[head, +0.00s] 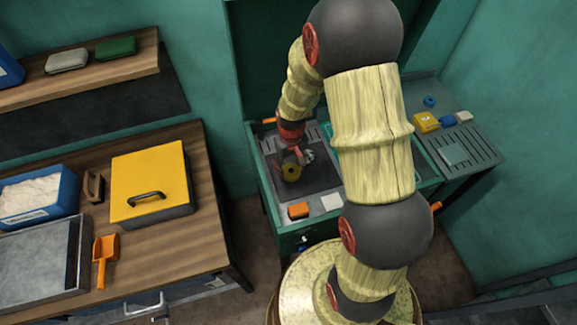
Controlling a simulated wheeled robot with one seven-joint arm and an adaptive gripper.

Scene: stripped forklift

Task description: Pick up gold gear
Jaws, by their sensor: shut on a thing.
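The gold gear (291,173) is a small yellow-gold ring with a dark centre. It is at the tip of my gripper (292,158), over the dark mat (318,180) of the green workbench. My gripper points down and is shut on the gear. The fingers are small in the view and partly hidden by the wrist. I cannot tell whether the gear touches the mat or hangs just above it. A small grey metal part (309,156) is just right of the gripper.
An orange block (298,210) and a white square (331,202) lie at the bench's front. A grey side table (483,160) at right holds a yellow box (426,122) and small blue parts. A wooden table (215,240) with a yellow-lidded box (149,180) stands at left.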

